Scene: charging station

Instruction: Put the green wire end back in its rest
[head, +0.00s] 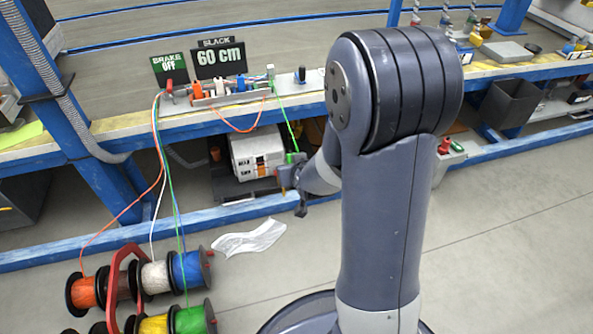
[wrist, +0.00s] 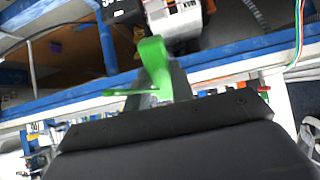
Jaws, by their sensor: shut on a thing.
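My gripper (head: 289,174) is in front of the bench, below its top edge, shut on the green wire end (head: 291,157). In the wrist view the green wire end (wrist: 153,68) stands up between the fingers (wrist: 158,88), with a thin green piece sticking out to the left. A green wire (head: 286,122) runs from the bench-top fixture down to my gripper. The fixture (head: 222,98) is a long rail with orange, white and blue parts on top. I cannot tell which spot on it is the green rest.
Green, white, blue and orange wires hang at the fixture's left to several spools (head: 185,268) on the floor. A white machine (head: 256,153) stands under the bench behind my gripper. Signs on the bench read brake off (head: 170,66) and slack 60 cm (head: 218,60).

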